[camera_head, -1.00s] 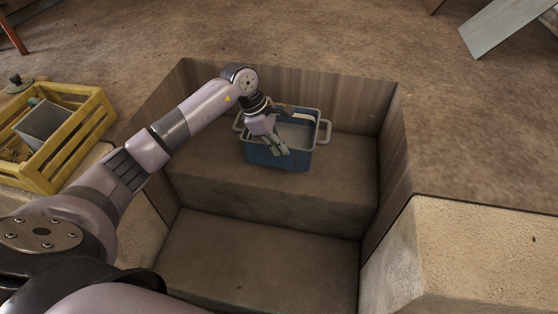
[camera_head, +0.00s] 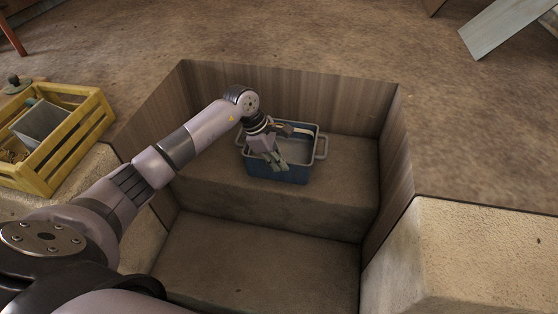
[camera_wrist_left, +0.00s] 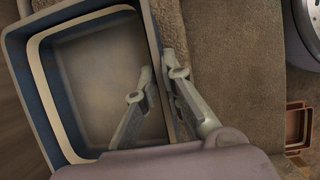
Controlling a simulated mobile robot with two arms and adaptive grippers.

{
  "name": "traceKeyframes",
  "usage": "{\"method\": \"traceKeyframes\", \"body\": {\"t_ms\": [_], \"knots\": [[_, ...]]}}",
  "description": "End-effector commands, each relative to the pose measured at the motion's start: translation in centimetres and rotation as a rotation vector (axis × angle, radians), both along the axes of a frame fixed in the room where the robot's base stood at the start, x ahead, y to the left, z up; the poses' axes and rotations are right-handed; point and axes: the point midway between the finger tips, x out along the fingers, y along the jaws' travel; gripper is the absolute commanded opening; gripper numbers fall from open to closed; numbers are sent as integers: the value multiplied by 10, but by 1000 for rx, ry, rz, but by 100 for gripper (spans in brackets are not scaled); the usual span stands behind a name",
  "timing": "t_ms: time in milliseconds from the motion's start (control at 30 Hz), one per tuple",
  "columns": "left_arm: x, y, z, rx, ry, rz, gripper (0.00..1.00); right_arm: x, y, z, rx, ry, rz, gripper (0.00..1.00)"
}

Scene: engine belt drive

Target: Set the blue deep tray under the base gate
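The blue deep tray (camera_head: 292,174) is upright in the sunken pit, over the upper step near its front edge. It has pale handles at its sides and looks empty. I cannot tell whether its bottom touches the step. My left gripper (camera_head: 277,166) reaches down at its near left part. In the left wrist view the gripper (camera_wrist_left: 160,72) straddles one wall of the tray (camera_wrist_left: 22,75), one finger inside and one outside, closed on it. My right gripper is not in view. I cannot make out a base gate.
Wood-lined walls (camera_head: 300,92) enclose the pit. A lower step (camera_head: 255,265) lies in front, bare. A yellow crate (camera_head: 62,165) with things in it stands at the left, a pale block (camera_head: 485,255) at the right. A grey sloping board (camera_head: 510,25) is at the back right.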

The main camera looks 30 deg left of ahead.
Motion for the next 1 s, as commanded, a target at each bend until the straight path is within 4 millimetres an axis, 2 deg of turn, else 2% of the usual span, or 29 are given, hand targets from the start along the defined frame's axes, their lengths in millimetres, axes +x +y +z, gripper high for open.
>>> {"method": "traceKeyframes", "body": {"t_ms": [200,567,667,933,1000], "knots": [[0,0,0,0,0,0,25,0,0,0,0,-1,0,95],[0,-1,5,-1,-1,-1,25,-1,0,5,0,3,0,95],[-1,5,16,2,-4,0,25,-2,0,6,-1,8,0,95],[-9,26,70,3,-3,1,25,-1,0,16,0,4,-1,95],[-12,31,83,2,-4,0,25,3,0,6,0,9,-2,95]]}}
